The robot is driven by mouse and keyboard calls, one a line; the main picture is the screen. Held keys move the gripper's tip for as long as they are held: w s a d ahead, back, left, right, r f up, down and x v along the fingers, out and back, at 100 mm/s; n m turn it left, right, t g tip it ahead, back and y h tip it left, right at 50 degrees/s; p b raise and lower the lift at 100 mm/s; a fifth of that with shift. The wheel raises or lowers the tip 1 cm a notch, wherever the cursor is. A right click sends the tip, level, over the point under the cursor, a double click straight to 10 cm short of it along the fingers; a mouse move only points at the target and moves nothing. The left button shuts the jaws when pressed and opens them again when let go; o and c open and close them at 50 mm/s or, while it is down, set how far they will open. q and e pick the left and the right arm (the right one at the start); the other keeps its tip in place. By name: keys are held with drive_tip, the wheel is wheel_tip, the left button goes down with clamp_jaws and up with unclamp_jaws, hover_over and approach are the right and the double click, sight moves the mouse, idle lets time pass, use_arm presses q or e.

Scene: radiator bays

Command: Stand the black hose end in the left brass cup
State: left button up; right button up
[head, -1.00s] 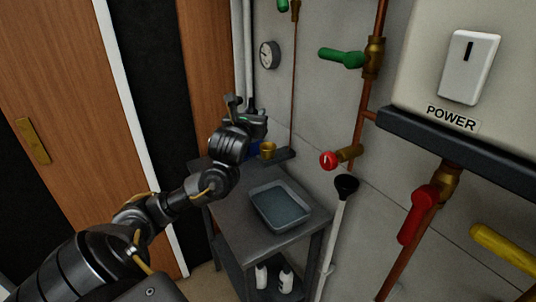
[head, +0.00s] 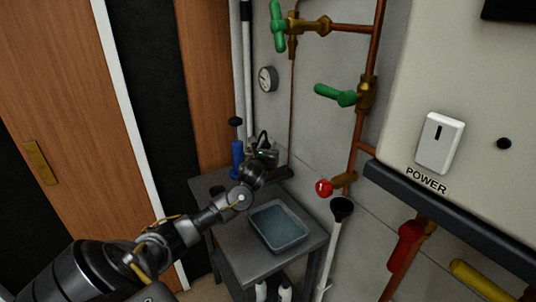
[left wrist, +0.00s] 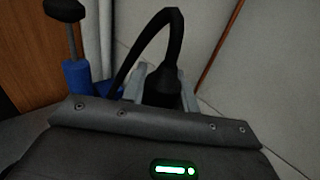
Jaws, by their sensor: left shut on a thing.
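The black hose (left wrist: 171,22) arches up in the left wrist view, and its thick black end (left wrist: 162,86) sits between the fingers of my left gripper (left wrist: 162,92). In the head view my left gripper (head: 266,160) is shut on it above the back of the grey bench, with a bit of hose (head: 262,138) curving over it. The hose's other side runs down toward a blue pump (head: 237,158), which also shows in the left wrist view (left wrist: 77,76). No brass cup is visible; my gripper covers the area where one showed earlier. My right gripper is out of view.
A grey tray (head: 279,246) lies on the bench (head: 232,240) in front of my gripper. A black-topped plunger-like pole (head: 340,210) leans at the right. A red valve knob (head: 324,188) and copper pipes (head: 367,60) are on the wall to the right.

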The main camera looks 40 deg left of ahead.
use_arm(q)
drive_tip(key=f+p, duration=0.1)
drive_tip(key=f, duration=0.2)
drive_tip(key=shift+w+f+p, duration=0.1)
drive_tip(key=shift+w+p, duration=0.1)
drive_tip(key=shift+p, duration=0.1)
drive_tip(key=shift+f, duration=0.2)
drive_tip(key=shift+f, duration=0.3)
drive_tip(key=o, duration=1)
drive_tip(key=shift+o, duration=0.2)
